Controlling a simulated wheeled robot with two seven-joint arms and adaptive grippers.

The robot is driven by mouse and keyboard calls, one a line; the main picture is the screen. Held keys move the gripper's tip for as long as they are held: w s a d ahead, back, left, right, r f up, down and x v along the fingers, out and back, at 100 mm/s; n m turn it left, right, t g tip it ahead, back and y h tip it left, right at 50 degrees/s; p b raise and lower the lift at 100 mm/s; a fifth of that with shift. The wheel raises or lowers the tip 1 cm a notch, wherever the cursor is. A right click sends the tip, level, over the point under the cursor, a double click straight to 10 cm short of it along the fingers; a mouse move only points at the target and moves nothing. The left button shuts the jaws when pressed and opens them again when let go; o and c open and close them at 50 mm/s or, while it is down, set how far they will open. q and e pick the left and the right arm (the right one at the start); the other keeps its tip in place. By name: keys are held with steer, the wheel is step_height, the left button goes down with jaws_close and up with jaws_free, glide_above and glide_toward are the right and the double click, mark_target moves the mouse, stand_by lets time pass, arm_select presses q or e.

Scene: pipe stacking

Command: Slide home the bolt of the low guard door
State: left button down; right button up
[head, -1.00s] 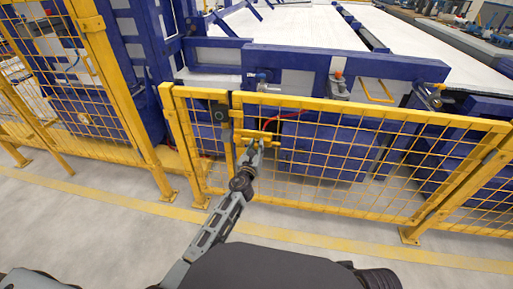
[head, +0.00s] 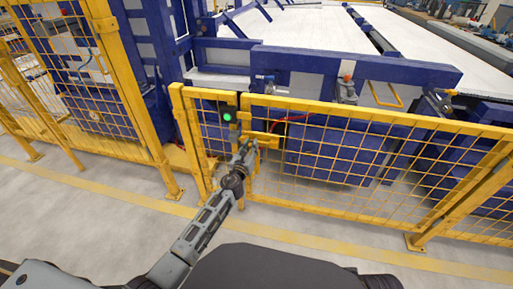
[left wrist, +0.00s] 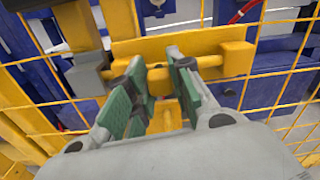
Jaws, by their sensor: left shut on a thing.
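The low guard door (head: 350,166) is a yellow mesh panel, standing in line with its yellow post. Its yellow bolt (head: 265,138) lies level near the door's upper left corner. In the left wrist view the bolt's bar (left wrist: 236,62) runs across a yellow plate, and its left end reaches a grey block (left wrist: 87,75) on the post side. My left gripper (head: 247,150) is shut on the bolt's handle, with its green-padded fingers (left wrist: 158,88) on either side of it. A lock box with a lit green lamp (head: 227,116) sits on the post side. My right gripper is not in view.
Taller yellow mesh fencing (head: 110,85) stands at the left. Blue machine frames (head: 350,75) and a white bed lie behind the door. The grey floor (head: 90,225) in front is clear, with a yellow line across it.

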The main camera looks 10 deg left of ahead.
mark_target(249, 147)
arm_select(q)
steer(key=shift+a, duration=0.25)
steer(key=c, duration=1.2)
jaws_free()
steer(key=shift+a, duration=0.15)
steer(key=shift+s, duration=1.5)
steer(key=s, duration=0.9)
steer(key=shift+a, duration=0.15)
